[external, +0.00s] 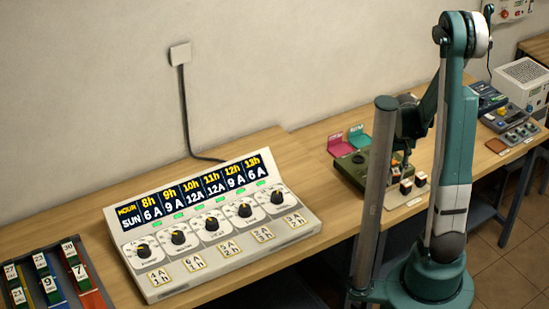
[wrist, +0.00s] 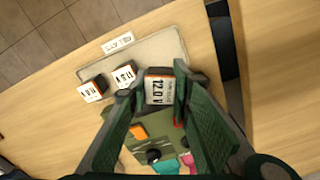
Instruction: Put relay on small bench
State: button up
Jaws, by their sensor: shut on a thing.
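My gripper (wrist: 159,82) is shut on a small dark block with a white label reading 12.0 V, the relay (wrist: 160,91), seen between the fingertips in the wrist view. It is over or close to the edge of a green device; the exact height cannot be told. In the external view my gripper (external: 410,122) is by the green device (external: 368,172), partly hidden by my arm, and the held relay cannot be made out. Which surface is the small bench is not clear; a separate wooden top (external: 535,46) shows at the far right edge.
Two similar labelled blocks (wrist: 93,89) (wrist: 124,76) stand on a pale mat (wrist: 160,49) beside the green device. Pink and green cards (external: 350,139) are behind it. A large dial panel (external: 215,225) fills the left of the long bench. More instruments (external: 510,120) stand at right.

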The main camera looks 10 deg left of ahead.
aim_at(394, 174)
jog(key=shift+s+a, duration=0.25)
jog(key=shift+s, duration=0.7)
jog(key=shift+f, duration=0.15)
jog(key=shift+f+b, duration=2.05)
jog(key=shift+f, duration=1.25)
jog(key=shift+f+b, duration=0.3)
jog(key=o, duration=1.1)
jog(key=shift+c, duration=0.2)
jog(key=shift+r, duration=0.2)
jog(key=shift+r, duration=5.8)
